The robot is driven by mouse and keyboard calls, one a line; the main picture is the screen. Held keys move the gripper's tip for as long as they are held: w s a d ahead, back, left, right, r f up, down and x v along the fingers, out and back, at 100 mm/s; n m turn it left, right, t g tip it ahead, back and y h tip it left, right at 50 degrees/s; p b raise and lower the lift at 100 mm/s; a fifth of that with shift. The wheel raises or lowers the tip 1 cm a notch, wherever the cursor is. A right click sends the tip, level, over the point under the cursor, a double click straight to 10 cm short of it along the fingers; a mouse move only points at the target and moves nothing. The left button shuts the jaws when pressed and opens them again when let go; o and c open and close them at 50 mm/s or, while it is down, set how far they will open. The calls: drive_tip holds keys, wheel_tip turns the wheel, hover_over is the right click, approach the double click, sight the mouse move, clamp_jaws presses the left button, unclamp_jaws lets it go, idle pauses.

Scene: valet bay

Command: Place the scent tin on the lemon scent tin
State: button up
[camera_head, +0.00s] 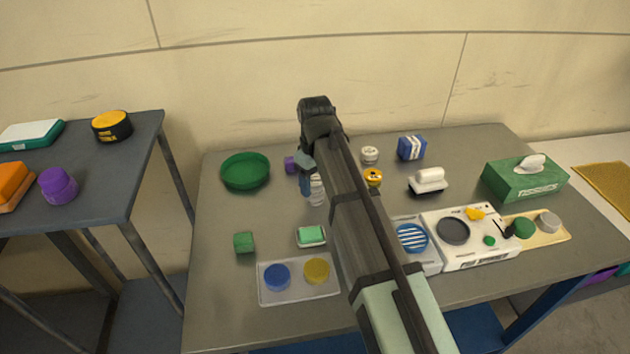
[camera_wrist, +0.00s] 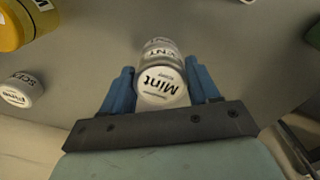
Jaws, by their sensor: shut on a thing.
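My gripper (camera_wrist: 160,68) is shut on a pale, silvery scent tin (camera_wrist: 162,88) whose lid reads "Mint". Its blue fingers lie on either side of the tin. Beyond the lid, a glossy band (camera_wrist: 162,52) ends in "ENT"; I cannot tell whether it is this tin's side or another tin below. In the head view, a pale, banded tin shape (camera_head: 317,190) shows beside my gripper (camera_head: 306,184), partly hidden by my arm. I can read "lemon" on no tin. A separate white tin marked "SCE" (camera_wrist: 22,90) stands to the left in the wrist view.
A yellow container (camera_wrist: 20,25) is near the gripper. A green round tray (camera_head: 245,160), a purple object (camera_head: 291,164), a blue-and-white box (camera_head: 411,148), a white-handled brush (camera_head: 428,178) and a tissue box (camera_head: 526,166) surround the area.

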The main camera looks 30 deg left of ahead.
sight(315, 181)
drive_tip(key=o, duration=1.1)
drive_tip(key=shift+f, duration=0.1)
drive_tip(key=shift+c, duration=0.2)
wheel_tip(315, 181, up, 12)
